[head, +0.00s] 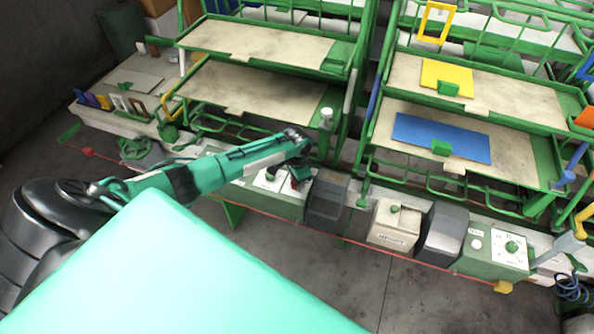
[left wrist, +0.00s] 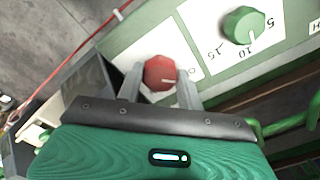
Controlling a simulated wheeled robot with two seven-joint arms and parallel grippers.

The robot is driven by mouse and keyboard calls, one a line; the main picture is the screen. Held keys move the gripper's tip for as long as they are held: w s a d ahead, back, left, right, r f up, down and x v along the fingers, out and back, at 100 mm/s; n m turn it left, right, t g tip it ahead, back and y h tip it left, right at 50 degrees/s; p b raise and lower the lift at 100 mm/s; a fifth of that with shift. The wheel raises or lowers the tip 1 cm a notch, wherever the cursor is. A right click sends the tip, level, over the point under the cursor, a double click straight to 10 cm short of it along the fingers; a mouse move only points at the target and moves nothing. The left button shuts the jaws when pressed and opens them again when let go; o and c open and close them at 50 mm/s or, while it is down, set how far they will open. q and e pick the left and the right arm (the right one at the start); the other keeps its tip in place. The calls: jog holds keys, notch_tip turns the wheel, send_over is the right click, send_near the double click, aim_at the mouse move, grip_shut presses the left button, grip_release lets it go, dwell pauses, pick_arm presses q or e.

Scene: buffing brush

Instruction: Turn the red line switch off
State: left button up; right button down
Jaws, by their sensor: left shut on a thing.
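The red line switch (left wrist: 159,72) is a round red knob with a white mark, on a white plate. The plate sits on a pale green control box (left wrist: 118,38). My left gripper (left wrist: 161,82) has one finger on each side of the knob and is shut on it. A "0" is printed on the plate to the knob's right. In the head view my left gripper (head: 298,170) reaches down to the control box (head: 270,201), and only a little red of the switch shows. My right gripper is not in view.
A green dial knob (left wrist: 243,24) with numbers sits beside the switch on the same box. Dark housings (head: 327,201) and a white box (head: 395,226) stand further right along the rail. Green racks with trays (head: 262,45) rise behind. A thin red line (head: 340,237) runs along the front.

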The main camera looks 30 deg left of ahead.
pick_arm(q)
jog(key=shift+r, duration=0.1)
jog(key=o, duration=1)
notch_tip(320, 180, up, 14)
jog(key=b, duration=0.3)
